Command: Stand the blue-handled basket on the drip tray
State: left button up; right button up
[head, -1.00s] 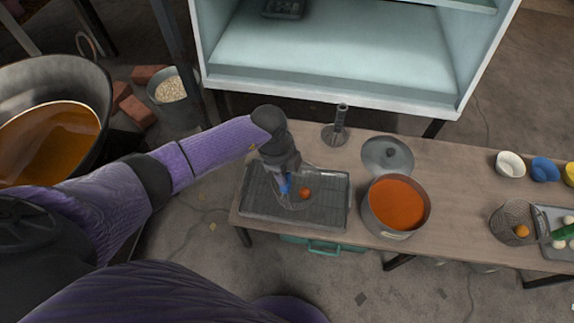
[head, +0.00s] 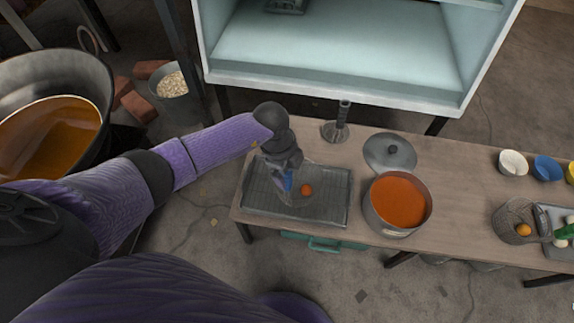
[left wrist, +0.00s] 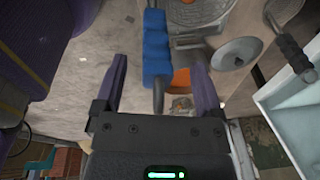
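The drip tray (head: 333,215) is a dark grey, ribbed tray on the left end of the table. The basket's mesh is faint in the head view, on the tray under my left gripper (head: 286,182). It shows at the top of the left wrist view (left wrist: 195,10). Its blue handle (left wrist: 157,45) runs between the two fingers of my left gripper (left wrist: 160,72), with a visible gap on each side. The gripper is open. A red-orange ball (head: 306,189) lies at the basket. Whether the basket's base touches the tray is hard to tell. My right gripper is out of view.
A pot of orange soup (head: 398,200) stands right of the tray, with its lid (head: 389,154) behind. A dark upright holder (head: 336,128) stands behind the tray. Another mesh basket (head: 514,222) and bowls (head: 513,163) are farther right. A pale cabinet (head: 330,50) rises behind the table.

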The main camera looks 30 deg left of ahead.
pick_arm(q)
jog(key=r+p, duration=0.2)
jog(key=r, duration=0.1)
jog(key=a+r+p, duration=0.1)
jog(key=r+p, duration=0.1)
jog(key=r, duration=0.1)
jog(key=r+p, duration=0.2)
jog(key=r, duration=0.1)
jog(key=shift+s+a, duration=0.15)
jog(key=shift+s, duration=0.2)
jog(key=shift+a+r, duration=0.1)
jog(key=shift+r, duration=0.35)
jog(key=shift+f, duration=0.1)
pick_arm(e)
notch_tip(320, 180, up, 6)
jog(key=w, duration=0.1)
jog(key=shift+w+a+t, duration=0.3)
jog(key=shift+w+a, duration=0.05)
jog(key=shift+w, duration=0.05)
pick_arm(q)
jog(key=shift+s, duration=0.1)
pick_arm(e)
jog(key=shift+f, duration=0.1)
